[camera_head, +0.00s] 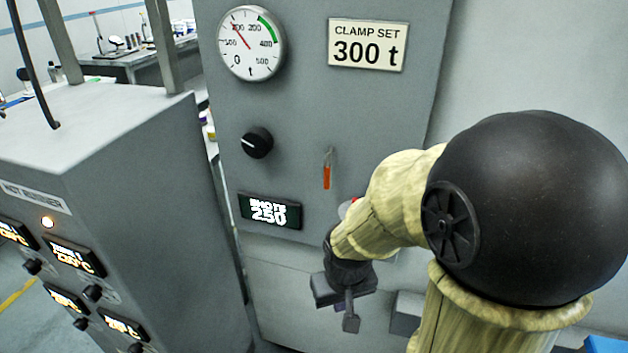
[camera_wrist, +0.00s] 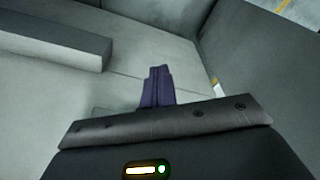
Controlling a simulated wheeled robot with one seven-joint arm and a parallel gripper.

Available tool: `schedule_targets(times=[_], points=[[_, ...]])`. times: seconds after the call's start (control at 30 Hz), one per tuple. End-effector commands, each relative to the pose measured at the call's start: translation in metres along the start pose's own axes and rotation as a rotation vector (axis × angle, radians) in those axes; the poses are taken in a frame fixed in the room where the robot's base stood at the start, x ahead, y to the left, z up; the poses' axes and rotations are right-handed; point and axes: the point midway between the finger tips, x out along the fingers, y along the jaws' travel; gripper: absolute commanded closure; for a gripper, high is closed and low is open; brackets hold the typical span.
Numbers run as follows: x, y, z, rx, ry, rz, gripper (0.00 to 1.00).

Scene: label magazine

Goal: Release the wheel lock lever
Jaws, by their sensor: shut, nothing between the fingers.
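My gripper (camera_head: 350,318) hangs low in front of the grey machine panel, below the shots display, with its fingers pointing down. In the wrist view its dark fingers (camera_wrist: 158,86) are together, with nothing between them. No lever is clearly marked as the wheel lock. A small orange-red lever (camera_head: 327,177) hangs down from a slot on the panel, above and left of my gripper and apart from it. My arm hides part of the lower panel, where a bit of something red shows behind it.
The panel carries a round gauge (camera_head: 251,43), a black knob (camera_head: 257,142), a "SHOTS 250" display (camera_head: 270,211) and a "CLAMP SET 300 t" plate (camera_head: 367,45). A grey hot runner cabinet (camera_head: 130,180) stands at the left. A grey ledge (camera_wrist: 55,42) is ahead in the wrist view.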

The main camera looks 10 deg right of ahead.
Motion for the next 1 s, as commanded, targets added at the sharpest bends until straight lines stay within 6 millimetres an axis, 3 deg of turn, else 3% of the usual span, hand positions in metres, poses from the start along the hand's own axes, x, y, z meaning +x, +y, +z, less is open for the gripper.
schedule_targets(times=[0.3,0.53,0.77,1.0], points=[[-0.012,-0.013,-0.012,-0.187,-0.237,0.203,1.0],[-0.03,-0.017,-0.037,-0.301,-0.326,0.474,1.0],[-0.061,-0.032,-0.077,-0.386,-0.294,0.809,1.0],[-0.109,-0.077,-0.124,-0.437,-0.109,1.177,1.0]])
